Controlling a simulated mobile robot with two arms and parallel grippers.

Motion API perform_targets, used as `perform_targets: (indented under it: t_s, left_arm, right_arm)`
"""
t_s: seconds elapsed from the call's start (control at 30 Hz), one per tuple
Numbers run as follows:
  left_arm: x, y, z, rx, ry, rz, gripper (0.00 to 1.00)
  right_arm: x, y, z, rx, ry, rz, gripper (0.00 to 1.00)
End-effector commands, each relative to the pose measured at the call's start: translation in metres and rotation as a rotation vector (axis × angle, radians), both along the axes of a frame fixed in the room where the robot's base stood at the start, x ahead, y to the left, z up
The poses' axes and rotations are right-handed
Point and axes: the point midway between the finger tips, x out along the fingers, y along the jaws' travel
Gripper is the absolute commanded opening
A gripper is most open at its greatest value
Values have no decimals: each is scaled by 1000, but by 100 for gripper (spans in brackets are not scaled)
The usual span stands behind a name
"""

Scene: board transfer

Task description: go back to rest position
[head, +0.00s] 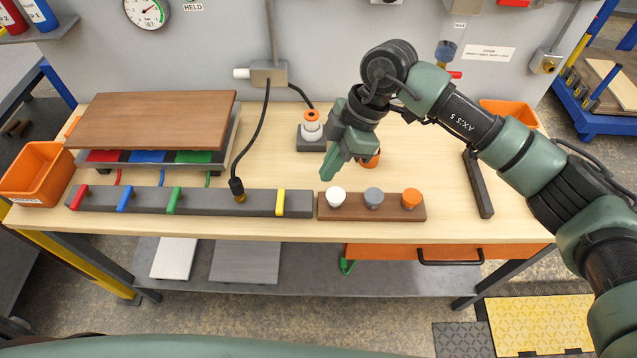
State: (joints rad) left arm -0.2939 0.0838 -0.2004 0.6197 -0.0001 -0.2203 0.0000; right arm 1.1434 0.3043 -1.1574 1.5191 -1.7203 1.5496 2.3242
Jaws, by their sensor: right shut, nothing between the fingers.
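My right gripper (327,174) hangs above the wooden bench (300,232), its green fingers shut and empty. It is just behind and above the left end of the brown block (386,212) that carries a white, a grey and an orange knob. The fingers look close to the white knob (336,195), but I cannot tell the exact gap. My right arm reaches in from the right edge. My left gripper is not in the picture. A brown board (153,119) lies on a raised frame at the bench's left side, over red, blue and green pieces.
A dark rail (150,200) with coloured tabs and a black cable (256,140) runs along the front left. An orange-topped white cylinder (311,126) stands behind the gripper. A dark bar (479,184) lies under my right arm. Orange bins (30,172) sit at both ends.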

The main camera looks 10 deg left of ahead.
Motion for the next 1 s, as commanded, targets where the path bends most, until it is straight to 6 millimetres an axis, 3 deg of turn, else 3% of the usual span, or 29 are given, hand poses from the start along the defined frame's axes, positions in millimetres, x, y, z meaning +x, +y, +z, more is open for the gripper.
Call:
perform_targets:
  t_s: [0.1,0.4,0.73,0.87,0.97,1.0]
  left_arm:
    - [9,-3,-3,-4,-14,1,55]
    - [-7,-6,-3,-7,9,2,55]
    - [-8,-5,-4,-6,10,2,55]
    - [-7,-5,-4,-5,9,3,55]
    - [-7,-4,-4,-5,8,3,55]
    - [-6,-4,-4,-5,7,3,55]
  right_arm:
    - [0,-4,8,0,0,0,0]
    - [0,-5,12,0,1,0,0]
    - [-2,-2,11,10,3,5,0]
    - [-19,26,13,149,18,65,0]
    - [-47,73,31,419,30,141,0]
    - [-60,94,46,566,27,163,0]
